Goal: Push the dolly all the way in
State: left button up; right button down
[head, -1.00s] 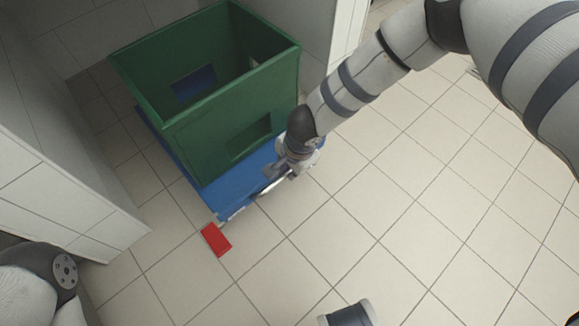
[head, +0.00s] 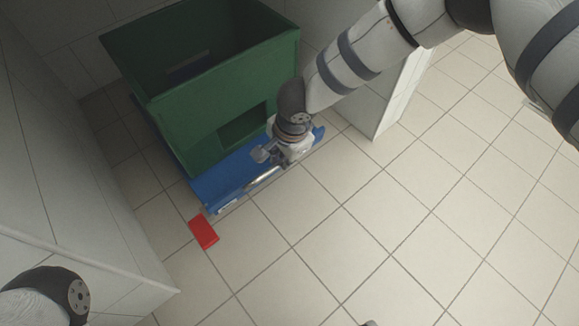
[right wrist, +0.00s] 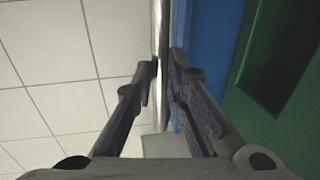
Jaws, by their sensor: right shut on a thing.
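The blue dolly (head: 222,184) stands on the floor in a bay between two pale walls, in the head view. It bears a large green crate (head: 220,75) with a window in its near side. A metal handle bar (head: 264,178) runs along the dolly's near edge. My right gripper (head: 268,172) is at this bar. In the right wrist view its fingers (right wrist: 166,75) are closed around the upright-looking bar (right wrist: 160,20), beside the blue dolly (right wrist: 207,55) and green crate (right wrist: 275,75). My left arm shows at the lower left; its gripper is out of view.
A flat red piece (head: 204,232) lies by the dolly's near left corner; I cannot tell whether it is attached. The left wall (head: 70,190) and right wall (head: 385,100) flank the bay. The tiled floor (head: 400,220) at the right is clear.

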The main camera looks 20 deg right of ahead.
jog(key=w, duration=0.1)
jog(key=w+a+b, duration=0.1)
jog(key=shift+w, duration=0.35)
jog(key=shift+r, duration=0.1)
jog(key=c, duration=1.6)
grip_release()
jog(key=shift+w, duration=0.1)
notch_tip(320, 180, up, 12)
jog(key=s, duration=0.2)
jog(key=shift+s+d, duration=0.2)
jog(key=shift+d, duration=0.2)
jog(key=shift+f, duration=0.25)
